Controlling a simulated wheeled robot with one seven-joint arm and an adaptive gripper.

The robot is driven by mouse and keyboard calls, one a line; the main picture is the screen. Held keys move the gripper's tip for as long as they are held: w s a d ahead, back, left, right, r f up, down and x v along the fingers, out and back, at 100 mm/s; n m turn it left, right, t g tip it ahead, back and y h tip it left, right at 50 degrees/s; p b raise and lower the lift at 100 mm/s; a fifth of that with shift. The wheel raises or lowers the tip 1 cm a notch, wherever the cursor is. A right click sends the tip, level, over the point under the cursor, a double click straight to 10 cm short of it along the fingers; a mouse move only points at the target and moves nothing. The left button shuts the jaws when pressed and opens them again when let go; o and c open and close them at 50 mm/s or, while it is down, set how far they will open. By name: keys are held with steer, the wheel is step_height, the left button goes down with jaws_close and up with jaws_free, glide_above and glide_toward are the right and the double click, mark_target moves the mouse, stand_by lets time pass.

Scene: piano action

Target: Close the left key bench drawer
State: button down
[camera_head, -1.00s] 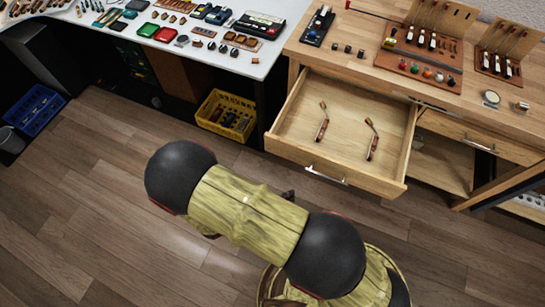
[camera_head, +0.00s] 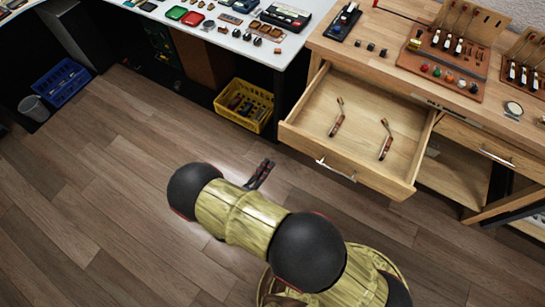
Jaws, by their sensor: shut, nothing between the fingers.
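The left key bench drawer (camera_head: 300,140) is pulled open from the wooden bench (camera_head: 385,55). Its front panel carries a metal bar handle (camera_head: 335,170). Two small wooden parts with metal ends, one on the left (camera_head: 337,118) and one on the right (camera_head: 386,140), lie apart on the drawer floor. My gripper (camera_head: 265,168) is dark and narrow, sticking out beyond my arm. It is shut and empty, in front of the drawer and left of the handle, apart from both. My arm hides part of the gripper's base.
A second drawer (camera_head: 470,140) to the right is shut. A yellow crate (camera_head: 243,106) stands on the floor left of the open drawer, under a white table (camera_head: 255,45). A blue crate (camera_head: 60,82) and grey bin (camera_head: 33,108) are farther left.

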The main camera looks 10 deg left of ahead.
mark_target(288, 135)
steer(key=b+x, duration=0.3)
steer(key=x, duration=0.9)
steer(key=shift+w+d+f+b, duration=0.1)
steer(key=shift+w+d+b, duration=0.05)
steer(key=shift+w+b, duration=0.15)
steer(key=shift+w, duration=0.1)
